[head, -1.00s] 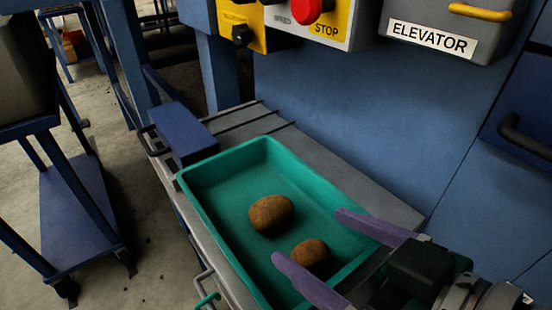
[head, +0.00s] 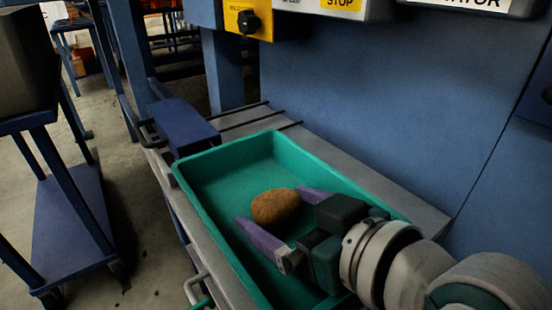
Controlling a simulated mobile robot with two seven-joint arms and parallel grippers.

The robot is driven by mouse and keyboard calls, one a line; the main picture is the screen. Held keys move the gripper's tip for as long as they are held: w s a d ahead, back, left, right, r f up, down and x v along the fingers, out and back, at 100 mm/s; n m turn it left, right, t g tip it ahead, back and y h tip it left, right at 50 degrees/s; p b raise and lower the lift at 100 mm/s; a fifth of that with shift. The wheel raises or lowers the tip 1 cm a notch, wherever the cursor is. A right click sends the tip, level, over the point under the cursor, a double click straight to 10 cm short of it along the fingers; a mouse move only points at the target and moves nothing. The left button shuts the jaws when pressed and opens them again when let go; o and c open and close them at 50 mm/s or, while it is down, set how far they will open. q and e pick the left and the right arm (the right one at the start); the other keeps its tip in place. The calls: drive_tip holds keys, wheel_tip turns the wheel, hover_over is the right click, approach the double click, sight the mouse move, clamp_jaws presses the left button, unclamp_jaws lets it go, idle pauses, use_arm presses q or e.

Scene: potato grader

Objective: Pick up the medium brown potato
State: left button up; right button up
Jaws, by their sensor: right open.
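A brown potato (head: 275,208) lies in the green tray (head: 222,160), near the tray's middle. It is the larger of the two potatoes seen earlier. My right gripper (head: 269,206) is open, with its purple fingers on either side of this potato. One finger is at the potato's lower left and the other at its upper right. I cannot tell whether they touch it. The smaller potato is not visible now; my right gripper and wrist cover where it lay. My left gripper is not in view.
The tray stands on a grey metal ledge (head: 400,195) against a blue machine panel (head: 350,110). A dark blue box (head: 183,127) sits just behind the tray. A blue cart (head: 70,225) stands on the left. The tray's far left end is bare.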

drive_tip(key=shift+c, duration=0.4)
drive_tip(key=c, duration=1.1)
drive_tip(key=shift+c, duration=0.2)
drive_tip(key=shift+r, duration=0.2)
